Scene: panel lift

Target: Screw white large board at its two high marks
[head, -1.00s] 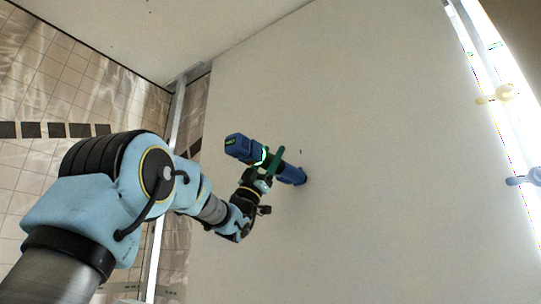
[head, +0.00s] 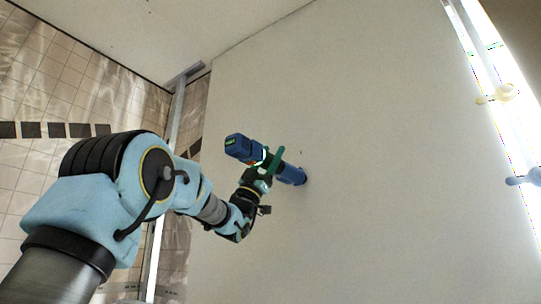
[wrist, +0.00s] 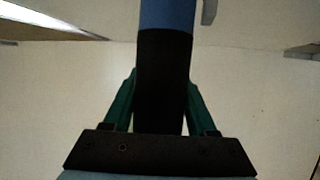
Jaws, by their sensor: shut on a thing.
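The white large board (head: 380,150) fills the middle and right of the head view, standing as a wall surface. My gripper (head: 268,168) is shut on a blue and black screwdriver tool (head: 291,174). The tool's blue front end meets or nearly meets the board; whether it touches cannot be told. A small dark mark (head: 301,153) shows on the board just above the tool's front end. In the wrist view, the green fingers flank the tool's black grip (wrist: 163,80).
A metal stud (head: 172,130) and a tiled wall (head: 50,80) stand left of the board. The ceiling (head: 170,30) is close above. At the right edge, a bright opening has a yellowish clamp-like piece (head: 497,94) and a bluish one (head: 525,178).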

